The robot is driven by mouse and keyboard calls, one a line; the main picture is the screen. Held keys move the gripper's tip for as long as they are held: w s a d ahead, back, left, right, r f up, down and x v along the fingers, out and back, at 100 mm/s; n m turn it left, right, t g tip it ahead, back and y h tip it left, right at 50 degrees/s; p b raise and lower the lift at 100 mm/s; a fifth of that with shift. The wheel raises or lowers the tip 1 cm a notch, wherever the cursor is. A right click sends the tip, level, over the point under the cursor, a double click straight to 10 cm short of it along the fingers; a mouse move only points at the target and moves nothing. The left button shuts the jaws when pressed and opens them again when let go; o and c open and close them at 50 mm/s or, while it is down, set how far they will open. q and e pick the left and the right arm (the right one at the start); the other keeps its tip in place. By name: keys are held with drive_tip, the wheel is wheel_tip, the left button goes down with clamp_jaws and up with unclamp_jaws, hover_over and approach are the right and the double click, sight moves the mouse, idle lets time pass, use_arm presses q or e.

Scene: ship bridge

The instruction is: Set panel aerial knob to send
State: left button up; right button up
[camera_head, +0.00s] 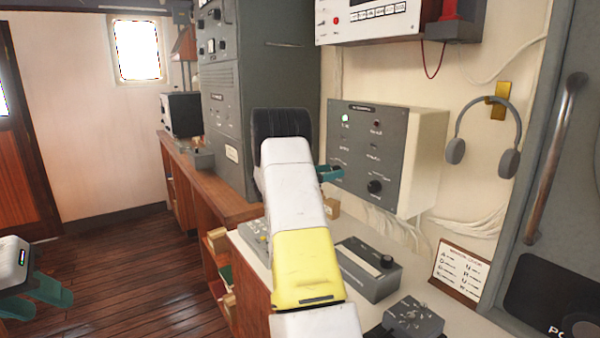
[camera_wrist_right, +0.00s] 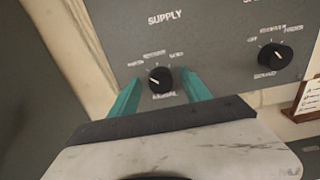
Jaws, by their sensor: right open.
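The grey supply panel (camera_head: 365,150) is mounted on the wall, right of centre in the head view. The black aerial knob (camera_wrist_right: 159,80) is low on the panel in the right wrist view. Its white pointer mark seems to point up and left, away from the right-hand label, which looks like "send". My right gripper (camera_wrist_right: 160,88) is open, with one teal finger on each side of the knob; I cannot tell whether they touch it. In the head view my right gripper (camera_head: 330,173) hides this knob. My left gripper (camera_head: 42,292) is open and empty above the floor.
A second black knob (camera_wrist_right: 275,58) is right of the aerial knob, also seen in the head view (camera_head: 375,187). A grey box with a knob (camera_head: 368,270) and a smaller device (camera_head: 412,317) stand on the desk. Headphones (camera_head: 484,140) hang at the right.

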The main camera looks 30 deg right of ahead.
clamp_jaws()
drive_tip(key=shift+s+f+m, duration=0.1)
drive_tip(key=shift+f+m, duration=0.05)
drive_tip(key=shift+m, duration=4.35)
drive_tip(key=shift+s+f+m, duration=0.1)
drive_tip(key=shift+m, duration=4.4)
unclamp_jaws()
